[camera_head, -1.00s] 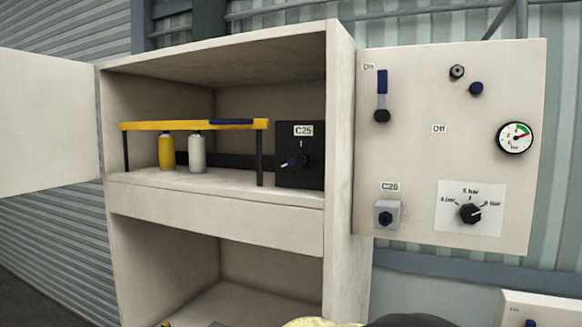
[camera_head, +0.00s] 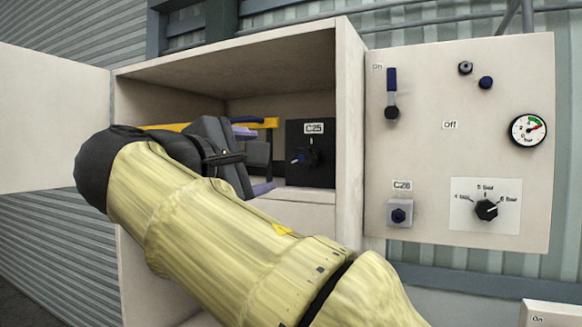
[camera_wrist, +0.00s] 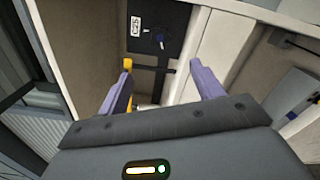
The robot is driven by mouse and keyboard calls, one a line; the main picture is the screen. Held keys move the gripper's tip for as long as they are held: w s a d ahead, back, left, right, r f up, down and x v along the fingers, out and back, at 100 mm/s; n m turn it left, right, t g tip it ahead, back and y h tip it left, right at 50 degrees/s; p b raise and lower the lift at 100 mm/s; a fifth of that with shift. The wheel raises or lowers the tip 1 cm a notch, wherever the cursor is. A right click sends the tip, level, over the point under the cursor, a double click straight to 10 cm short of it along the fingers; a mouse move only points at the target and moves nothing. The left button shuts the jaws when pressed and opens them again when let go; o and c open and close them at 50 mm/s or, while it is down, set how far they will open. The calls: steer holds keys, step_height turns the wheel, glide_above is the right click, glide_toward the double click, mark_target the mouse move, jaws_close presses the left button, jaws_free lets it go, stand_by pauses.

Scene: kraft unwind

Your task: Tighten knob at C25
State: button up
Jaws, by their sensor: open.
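The C25 knob (camera_head: 300,158) is a dark dial with a blue-white pointer on a black box (camera_head: 322,172) inside the cabinet's upper shelf space. Its C25 label sits above it. In the wrist view the knob (camera_wrist: 160,38) shows small and tilted, beyond the fingers. My gripper (camera_head: 254,156) has purple fingers and is at the cabinet's opening, left of the black box and apart from the knob. In the wrist view my gripper (camera_wrist: 160,78) is open with nothing between its fingertips.
A yellow rack (camera_head: 262,123) stands on the shelf left of the black box, largely hidden by my arm. The cabinet's right side wall (camera_head: 350,130) is close to the box. A panel (camera_head: 430,160) with a gauge, switches and a C26 knob stands to the right.

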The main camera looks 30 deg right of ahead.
mark_target(299, 160)
steer(key=shift+w, duration=0.1)
steer(key=p+x, duration=0.6)
steer(key=x, duration=1)
steer(key=shift+w+d+r, duration=0.1)
steer(key=shift+w+d, duration=0.05)
steer(key=shift+d, duration=0.05)
steer(key=shift+w+d, duration=0.3)
steer(key=shift+d, duration=0.1)
steer(key=shift+c, duration=0.2)
steer(key=c, duration=1)
